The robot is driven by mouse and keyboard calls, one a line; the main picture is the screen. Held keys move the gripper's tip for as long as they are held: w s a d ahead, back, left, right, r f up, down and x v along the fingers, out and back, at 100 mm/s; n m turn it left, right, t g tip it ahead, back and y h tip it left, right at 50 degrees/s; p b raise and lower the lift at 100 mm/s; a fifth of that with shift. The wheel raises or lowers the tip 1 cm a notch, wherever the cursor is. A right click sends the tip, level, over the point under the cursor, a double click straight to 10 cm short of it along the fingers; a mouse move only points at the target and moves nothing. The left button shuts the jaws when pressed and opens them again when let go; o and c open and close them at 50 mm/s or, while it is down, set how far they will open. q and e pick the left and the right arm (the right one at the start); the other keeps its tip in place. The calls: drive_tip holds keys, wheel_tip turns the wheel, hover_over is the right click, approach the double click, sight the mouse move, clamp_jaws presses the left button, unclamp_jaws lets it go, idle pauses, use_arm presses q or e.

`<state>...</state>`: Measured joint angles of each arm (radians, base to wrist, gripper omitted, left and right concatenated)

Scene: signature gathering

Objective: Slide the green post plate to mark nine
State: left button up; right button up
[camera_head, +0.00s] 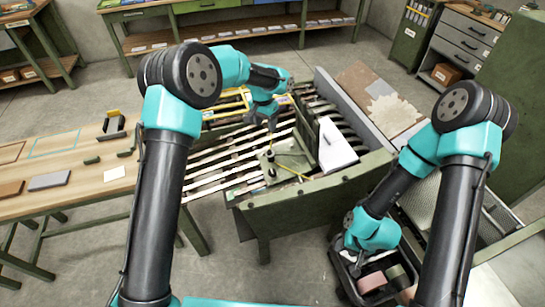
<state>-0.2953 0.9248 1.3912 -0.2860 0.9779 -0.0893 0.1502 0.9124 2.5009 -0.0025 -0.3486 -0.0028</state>
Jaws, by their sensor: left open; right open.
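The green post plate (290,163) lies on the slatted bed of a green workbench frame. Short dark upright posts stand on it, and a thin yellow strip crosses beside it. My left gripper (271,127) is open and points down just above the far side of the plate. Contact between them cannot be made out. My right gripper (352,262) is open and low at the right, over a black bin, well away from the plate; its fingertips are hard to see. No numbered marks can be read at this size.
A white panel (335,147) stands upright right of the plate. Pale slats (225,160) extend left. A wooden table (70,160) with small parts stands at the left. The black bin (345,285) holds rolls. The green frame's front wall (310,200) borders the bed.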

sight(269, 151)
use_arm(q)
drive_tip(key=shift+f, duration=0.1)
drive_tip(key=f, duration=0.5)
drive_tip(key=d+f, duration=0.1)
drive_tip(key=f, duration=0.5)
drive_tip(key=s+f, duration=0.1)
drive_tip(key=f, duration=0.5)
drive_tip(key=shift+d+f, duration=0.1)
drive_tip(key=shift+d, duration=0.1)
clamp_jaws()
